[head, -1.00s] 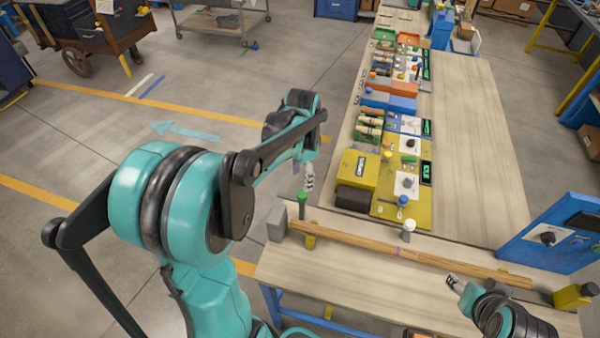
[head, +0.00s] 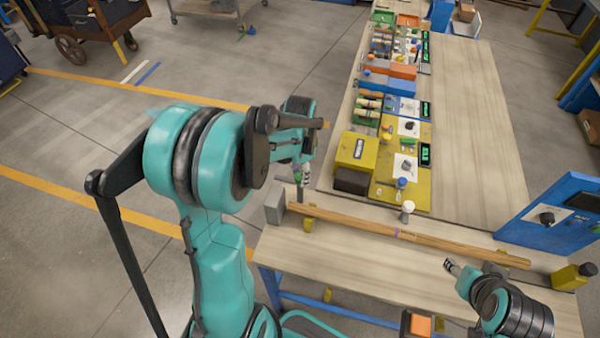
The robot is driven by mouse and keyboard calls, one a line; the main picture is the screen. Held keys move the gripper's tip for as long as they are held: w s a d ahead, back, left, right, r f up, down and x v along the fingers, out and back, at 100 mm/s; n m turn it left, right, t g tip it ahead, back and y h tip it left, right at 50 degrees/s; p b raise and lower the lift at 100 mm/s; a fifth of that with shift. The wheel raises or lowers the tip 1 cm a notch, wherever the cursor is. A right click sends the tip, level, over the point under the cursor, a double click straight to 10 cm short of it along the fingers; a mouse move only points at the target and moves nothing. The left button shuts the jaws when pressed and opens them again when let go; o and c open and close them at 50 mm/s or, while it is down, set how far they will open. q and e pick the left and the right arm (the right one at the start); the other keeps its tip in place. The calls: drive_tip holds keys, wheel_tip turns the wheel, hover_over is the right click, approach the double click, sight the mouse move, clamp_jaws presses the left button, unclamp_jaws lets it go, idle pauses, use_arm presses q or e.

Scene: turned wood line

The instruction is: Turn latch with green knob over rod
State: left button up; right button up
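The wooden rod (head: 350,220) lies across the front bench, with a purple mark near its middle. At its left end, beside a grey block (head: 275,207), stands the latch with the green knob (head: 298,178); its dark stem (head: 300,193) looks upright. My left gripper (head: 304,174) is at the green knob, overlapping it in the picture. Whether it touches the knob, and whether its fingers are open or shut, is too small to tell. A latch with a white knob (head: 407,207) stands behind the rod's middle. My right gripper (head: 453,267) is in front of the rod, apart from it; its finger gap is unclear.
A yellow box (head: 357,149) and a yellow board (head: 415,192) with knobs lie behind the rod. A blue panel (head: 553,218) stands at the right. A yellow block (head: 572,276) is by the rod's right end. The bench in front of the rod is mostly clear.

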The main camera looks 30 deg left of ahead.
use_arm(q)
clamp_jaws()
drive_tip(key=shift+n, duration=0.4)
drive_tip(key=n, duration=0.3)
drive_tip(key=shift+b, duration=0.4)
drive_tip(key=n, duration=0.3)
drive_tip(key=shift+n+b, duration=0.3)
drive_tip(key=n, duration=0.5)
drive_tip(key=n+b, duration=0.1)
drive_tip(key=n, duration=0.4)
drive_tip(key=shift+n, duration=0.4)
